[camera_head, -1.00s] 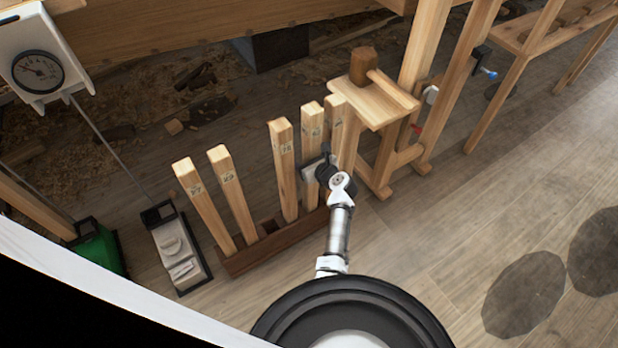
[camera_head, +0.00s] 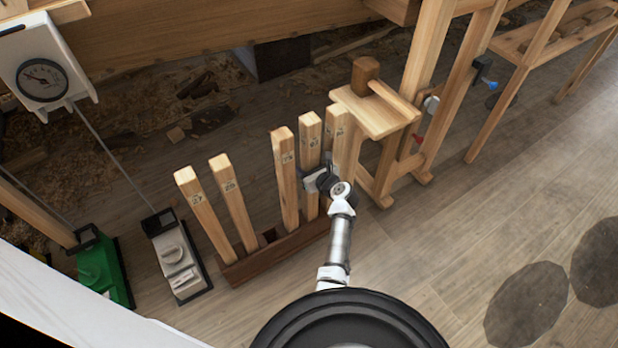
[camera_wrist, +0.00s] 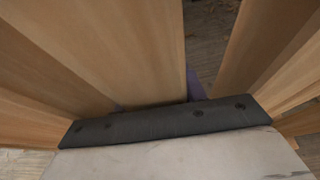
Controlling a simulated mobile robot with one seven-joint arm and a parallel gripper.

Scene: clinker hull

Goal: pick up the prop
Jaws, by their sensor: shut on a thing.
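Several upright wooden props stand in a row in a dark wooden rack (camera_head: 243,271). My gripper (camera_head: 316,178) is shut on the fourth prop from the left (camera_head: 310,143), around its middle height. In the wrist view this prop (camera_wrist: 135,45) rises between the purple-tipped fingers of my gripper (camera_wrist: 158,99). Its lower end is partly hidden, and I cannot tell whether it has left the rack. The other props are a left one marked 27 (camera_head: 205,210), one marked 29 (camera_head: 233,200), a third (camera_head: 286,180), and a fifth (camera_head: 338,125) close behind my gripper.
A small wooden stand with a mallet-like block (camera_head: 365,76) is just right of the props. A grey-white box (camera_head: 178,262) and a green box (camera_head: 103,272) stand left of the rack. The hull planking (camera_head: 200,35) runs behind.

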